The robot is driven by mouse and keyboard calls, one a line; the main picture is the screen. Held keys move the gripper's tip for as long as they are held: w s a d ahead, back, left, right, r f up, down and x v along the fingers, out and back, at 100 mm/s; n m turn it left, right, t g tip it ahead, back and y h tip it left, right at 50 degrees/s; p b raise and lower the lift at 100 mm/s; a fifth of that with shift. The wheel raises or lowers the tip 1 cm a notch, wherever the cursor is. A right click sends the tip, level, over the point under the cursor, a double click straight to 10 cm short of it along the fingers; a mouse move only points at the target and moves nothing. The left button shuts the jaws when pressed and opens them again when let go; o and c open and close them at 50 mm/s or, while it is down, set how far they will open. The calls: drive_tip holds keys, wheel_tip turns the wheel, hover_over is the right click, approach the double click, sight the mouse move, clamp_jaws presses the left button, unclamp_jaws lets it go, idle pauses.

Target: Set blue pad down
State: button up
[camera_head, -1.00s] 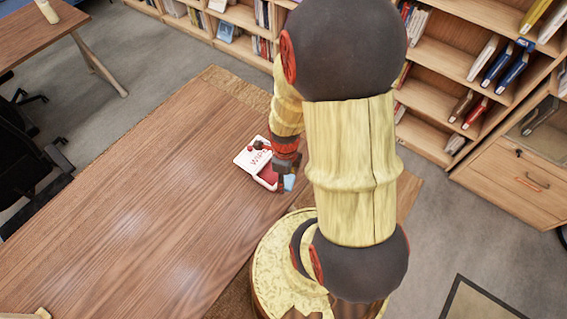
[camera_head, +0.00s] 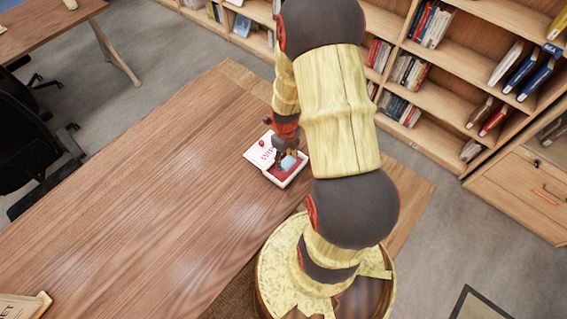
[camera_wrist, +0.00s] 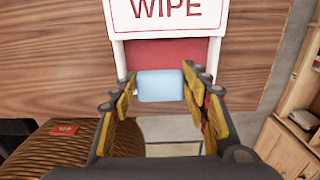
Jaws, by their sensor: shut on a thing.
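The blue pad (camera_wrist: 161,85) is a small light-blue block held between the two fingers of my gripper (camera_wrist: 160,93). In the head view the blue pad (camera_head: 290,161) is over the red inside of a white-rimmed tray (camera_head: 285,182). My gripper (camera_head: 286,154) points down at the tray and partly covers it. In the wrist view the pad overlaps the near part of the red floor (camera_wrist: 165,52). I cannot tell whether its underside touches the floor. A white panel with the word WIPE (camera_wrist: 180,12) adjoins the red area.
The tray lies on a long wooden table (camera_head: 150,210), near its right edge. The table to the left is mostly clear. A book-like item (camera_head: 20,306) lies at the lower left. Bookshelves (camera_head: 440,90) stand behind, and a black chair (camera_head: 35,140) is at the left.

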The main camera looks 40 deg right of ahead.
sight(284, 162)
drive_tip(key=shift+w+d+f, duration=0.25)
drive_tip(key=shift+w+f, duration=0.2)
drive_tip(key=shift+f, duration=0.2)
drive_tip(key=shift+w+d+f, duration=0.25)
drive_tip(key=shift+w+f, duration=0.15)
drive_tip(key=shift+f, duration=0.2)
drive_tip(key=shift+w+f+b, duration=0.15)
drive_tip(key=shift+f+b, duration=0.55)
drive_tip(key=shift+f, duration=0.85)
drive_tip(key=shift+f, duration=0.1)
drive_tip(key=o, duration=1.2)
